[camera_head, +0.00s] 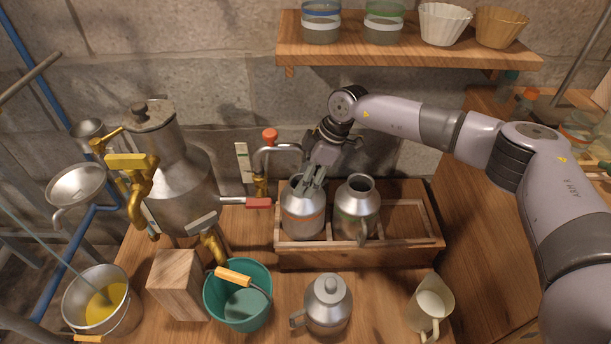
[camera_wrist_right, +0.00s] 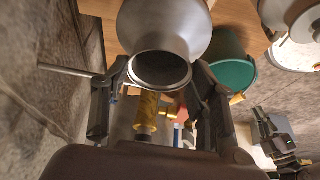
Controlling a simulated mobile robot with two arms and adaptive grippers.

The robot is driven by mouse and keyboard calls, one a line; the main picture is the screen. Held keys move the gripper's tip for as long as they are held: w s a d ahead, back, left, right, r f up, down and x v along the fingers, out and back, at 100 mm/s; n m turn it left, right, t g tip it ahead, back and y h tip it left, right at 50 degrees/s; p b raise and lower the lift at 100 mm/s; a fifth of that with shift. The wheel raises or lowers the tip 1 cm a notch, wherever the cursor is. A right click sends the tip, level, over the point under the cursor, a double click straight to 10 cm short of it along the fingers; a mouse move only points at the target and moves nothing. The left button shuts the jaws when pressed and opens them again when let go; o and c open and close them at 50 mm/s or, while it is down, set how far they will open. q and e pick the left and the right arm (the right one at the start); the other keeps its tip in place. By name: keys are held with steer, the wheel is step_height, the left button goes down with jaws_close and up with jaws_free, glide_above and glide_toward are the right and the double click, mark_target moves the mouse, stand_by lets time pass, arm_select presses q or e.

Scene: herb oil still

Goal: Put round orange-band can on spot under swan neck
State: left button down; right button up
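The round metal can with the orange band (camera_head: 303,222) stands upright in the left compartment of the wooden crate (camera_head: 355,257). My right gripper (camera_head: 312,184) is at its mouth from above. In the right wrist view, the fingers (camera_wrist_right: 160,75) stand open on either side of the can's neck (camera_wrist_right: 162,50); contact is not clear. The curved metal pipe with a red knob (camera_head: 271,148), apparently the swan neck, rises left of the crate. The spot under it is not clearly visible. My left gripper is not in view.
A green-banded can (camera_head: 356,212) stands beside it in the crate; the right compartment is empty. Around stand a large still pot (camera_head: 178,185), a teal bucket (camera_head: 240,312), a wooden block (camera_head: 180,287), a lidded can (camera_head: 328,305) and a cream jug (camera_head: 431,303). A shelf (camera_head: 400,52) hangs above.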

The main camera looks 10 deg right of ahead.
steer(key=o, duration=0.4)
steer(key=shift+r, duration=0.1)
steer(key=shift+d+r, duration=0.15)
steer(key=shift+r, duration=0.2)
steer(key=p+v, duration=0.1)
steer(key=v, duration=0.4)
steer(key=shift+d, duration=0.1)
steer(key=d, duration=0.3)
steer(key=s+d, duration=0.1)
steer(key=d, duration=0.3)
steer(key=s+d+p, duration=0.1)
steer(key=d, duration=0.3)
steer(key=shift+s+d+f, duration=0.15)
steer(key=shift+s+f, duration=0.1)
steer(key=shift+f, duration=0.1)
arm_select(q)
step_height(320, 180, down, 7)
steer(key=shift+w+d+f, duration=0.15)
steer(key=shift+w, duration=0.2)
